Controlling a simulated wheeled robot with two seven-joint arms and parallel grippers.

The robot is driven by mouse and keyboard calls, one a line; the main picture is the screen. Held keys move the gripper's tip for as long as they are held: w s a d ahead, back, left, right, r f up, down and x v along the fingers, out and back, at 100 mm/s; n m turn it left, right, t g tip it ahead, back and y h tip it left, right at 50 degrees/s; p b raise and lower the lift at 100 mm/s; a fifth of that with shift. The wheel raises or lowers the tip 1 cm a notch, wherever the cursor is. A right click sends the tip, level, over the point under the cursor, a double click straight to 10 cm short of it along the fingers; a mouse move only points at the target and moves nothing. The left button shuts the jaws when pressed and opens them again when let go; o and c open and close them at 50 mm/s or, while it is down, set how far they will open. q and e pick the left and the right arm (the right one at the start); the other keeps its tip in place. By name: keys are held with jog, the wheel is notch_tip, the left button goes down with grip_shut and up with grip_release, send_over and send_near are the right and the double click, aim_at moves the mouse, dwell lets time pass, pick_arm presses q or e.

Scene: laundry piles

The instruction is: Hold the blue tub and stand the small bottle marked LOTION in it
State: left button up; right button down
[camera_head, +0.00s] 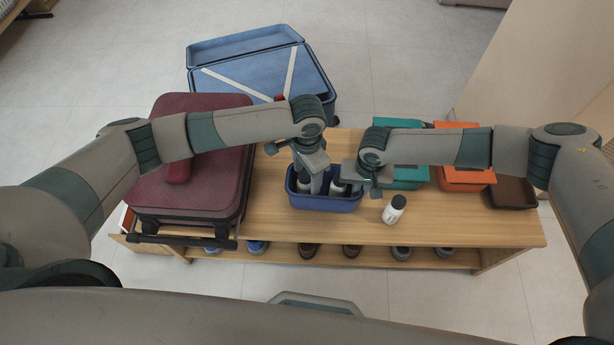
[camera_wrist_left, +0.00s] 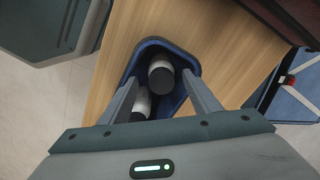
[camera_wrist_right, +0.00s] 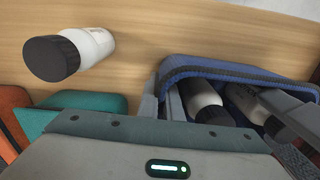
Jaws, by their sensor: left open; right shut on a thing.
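The blue tub (camera_head: 325,203) sits on the wooden bench. Two white bottles with dark caps are inside it, at the left (camera_head: 304,183) and at the right (camera_head: 337,187) in the head view. My left gripper (camera_head: 316,182) is open, its fingers reaching down into the tub close around a bottle (camera_wrist_left: 161,76) in the left wrist view. My right gripper (camera_wrist_right: 164,98) is shut on the tub's wall. A third white bottle with a dark cap (camera_head: 394,209) stands on the bench right of the tub.
A maroon suitcase (camera_head: 190,185) fills the bench's left end. Teal (camera_head: 405,183) and orange (camera_head: 462,178) bins and a dark brown tray (camera_head: 513,193) stand at the right. A blue open suitcase (camera_head: 262,75) is behind the bench. Shoes (camera_head: 308,250) line the lower shelf.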

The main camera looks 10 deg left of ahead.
pick_arm(q)
jog(key=shift+r, duration=2.2)
pick_arm(e)
jog(key=shift+a+r, duration=0.1)
jog(key=c, duration=1.9)
grip_release()
jog(key=shift+o, duration=0.2)
jog(key=shift+r, duration=0.15)
jog(key=r, duration=1.1)
jog(key=shift+d+r, duration=0.2)
jog(key=shift+r, duration=0.15)
